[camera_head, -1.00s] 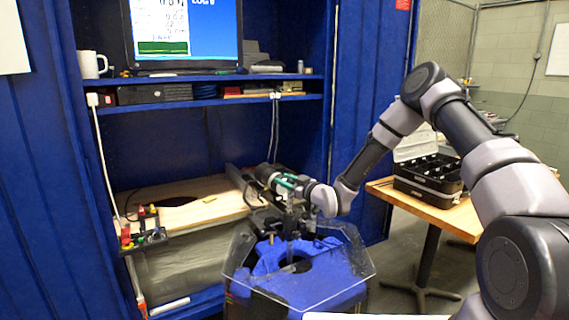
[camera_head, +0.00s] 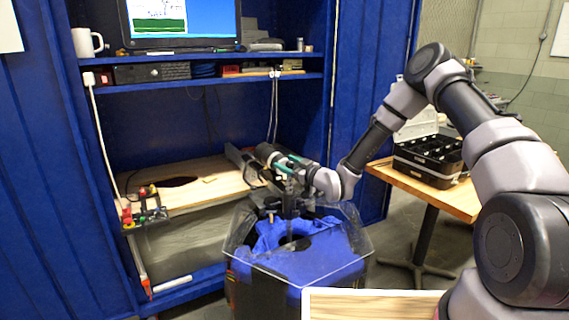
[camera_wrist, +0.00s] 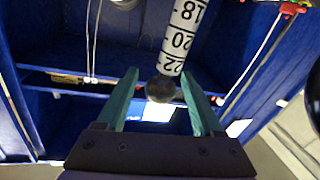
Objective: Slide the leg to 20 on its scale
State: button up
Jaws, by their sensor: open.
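The leg (camera_wrist: 180,42) shows in the wrist view as a white strip with black numbers 18, 20 and 22. Its near end is a dark rounded cap (camera_wrist: 160,89), which lies between the two green fingers of my gripper (camera_wrist: 160,73). The fingers are apart, with visible space on both sides of the cap, and do not look closed on it. In the head view my gripper (camera_head: 282,162) is above the back of the tank, beside a dark cylindrical part (camera_head: 268,153). The scale numbers and any pointer cannot be read there.
The clear-topped tank with a blue inside (camera_head: 310,262) stands below my gripper. Behind it is a blue cabinet with a wooden shelf board (camera_head: 215,190) and small coloured parts (camera_head: 145,213). A wooden table (camera_head: 455,200) with a black case (camera_head: 430,160) stands right.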

jog(key=v, duration=0.9)
jog(key=shift+s, duration=0.15)
jog(key=shift+d, duration=0.15)
